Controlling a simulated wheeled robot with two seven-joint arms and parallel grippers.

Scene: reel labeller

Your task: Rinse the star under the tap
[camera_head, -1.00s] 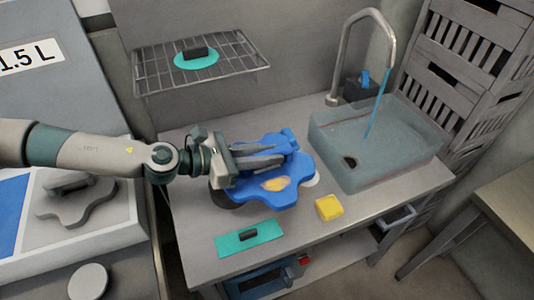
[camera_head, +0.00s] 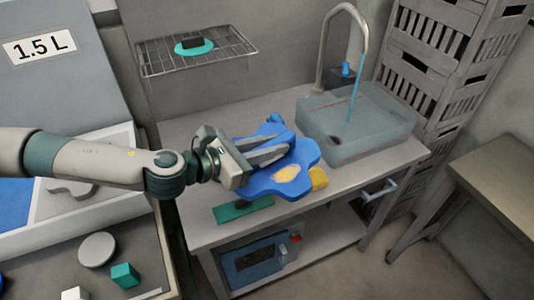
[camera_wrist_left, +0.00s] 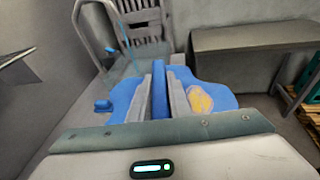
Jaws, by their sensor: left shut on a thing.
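The blue star (camera_head: 262,188) has a yellow-brown patch (camera_head: 286,173) on its upper face. My left gripper (camera_head: 272,152) is shut on the blue upright handle of the star, and the handle shows between the fingers in the left wrist view (camera_wrist_left: 159,90). The star is held over the counter, left of the basin and apart from it. The curved metal tap (camera_head: 322,50) stands behind the grey basin (camera_head: 322,122). A thin blue stream of water (camera_head: 354,95) falls from it into the basin. My right gripper is not in view.
A yellow block (camera_head: 319,178) on the counter is partly hidden by the star. A wire rack (camera_head: 230,60) holds a teal disc (camera_head: 196,46) above. Grey crates (camera_head: 430,70) stand right of the basin.

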